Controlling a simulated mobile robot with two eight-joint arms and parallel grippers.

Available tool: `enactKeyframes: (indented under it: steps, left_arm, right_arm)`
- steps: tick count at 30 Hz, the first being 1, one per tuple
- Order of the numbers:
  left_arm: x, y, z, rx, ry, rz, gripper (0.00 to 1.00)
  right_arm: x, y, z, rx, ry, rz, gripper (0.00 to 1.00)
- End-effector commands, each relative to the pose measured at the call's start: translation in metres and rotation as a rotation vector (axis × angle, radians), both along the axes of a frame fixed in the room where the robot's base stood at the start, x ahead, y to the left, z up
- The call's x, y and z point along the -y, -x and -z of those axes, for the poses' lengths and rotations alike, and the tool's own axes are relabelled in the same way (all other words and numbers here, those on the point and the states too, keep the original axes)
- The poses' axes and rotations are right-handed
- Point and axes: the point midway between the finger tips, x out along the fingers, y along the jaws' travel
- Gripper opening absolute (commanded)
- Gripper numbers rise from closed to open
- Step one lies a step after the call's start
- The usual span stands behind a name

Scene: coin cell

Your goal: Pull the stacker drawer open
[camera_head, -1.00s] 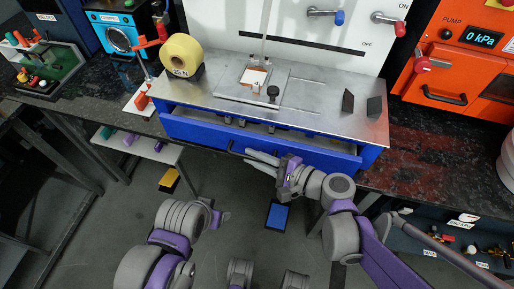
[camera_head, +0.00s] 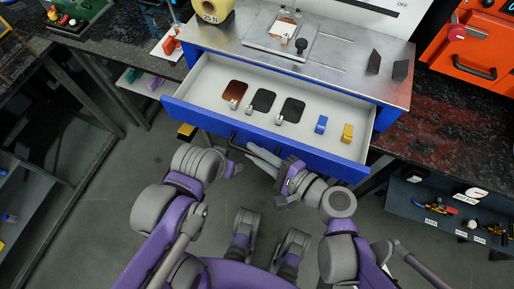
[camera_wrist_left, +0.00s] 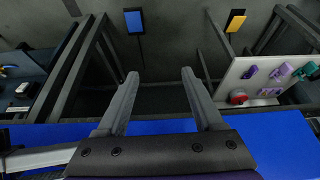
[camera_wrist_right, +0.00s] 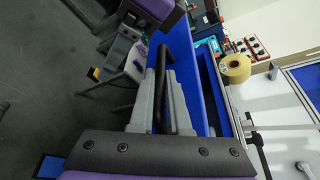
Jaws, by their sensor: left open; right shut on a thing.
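The stacker drawer (camera_head: 272,141) with its blue front stands pulled well out from under the metal worktop in the head view. Inside lie a brown plate, two black plates, a blue piece and a yellow piece. My right gripper (camera_head: 255,154) is shut on the dark drawer handle (camera_head: 240,146) at the drawer front. In the right wrist view the handle bar (camera_wrist_right: 160,85) runs between the fingers. My left gripper (camera_wrist_left: 156,75) is open and empty; in the left wrist view its fingers point down over the floor beside the blue drawer front (camera_wrist_left: 285,145).
The worktop (camera_head: 330,60) carries a small fixture (camera_head: 275,35), a yellow roll (camera_head: 213,8) and two dark upright plates (camera_head: 388,66). An orange pump unit (camera_head: 480,45) stands at the right. A dark shelf with fittings (camera_head: 440,205) is at lower right.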

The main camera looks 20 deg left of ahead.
Motion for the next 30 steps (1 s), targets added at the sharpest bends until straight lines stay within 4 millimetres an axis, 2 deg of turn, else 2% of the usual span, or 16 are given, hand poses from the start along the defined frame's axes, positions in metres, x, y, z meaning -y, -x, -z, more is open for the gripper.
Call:
enactKeyframes:
  steps: [6,7,11,12,25,30]
  left_arm:
    - [0.0,0.0,0.0,0.0,0.0,0.0,0.69]
    - [0.0,0.0,0.0,0.0,0.0,0.0,0.69]
    - [0.0,0.0,0.0,0.0,0.0,0.0,0.69]
    - [0.0,0.0,0.0,0.0,0.0,0.0,0.69]
    - [0.0,0.0,0.0,0.0,0.0,0.0,0.69]
    - [0.0,0.0,-0.005,0.002,0.0,0.0,0.69]
  right_arm:
    - [0.0,0.0,0.0,0.0,0.001,0.001,0.0]
    - [0.0,0.0,0.0,-0.001,0.0,0.001,0.18]
    - [0.0,0.0,0.0,-0.001,0.0,0.001,0.42]
    - [0.0,0.0,0.0,-0.001,0.0,0.001,0.45]
    - [0.002,0.0,0.0,-0.001,-0.001,0.002,0.45]
    - [0.018,0.005,-0.005,-0.001,0.0,0.007,0.45]
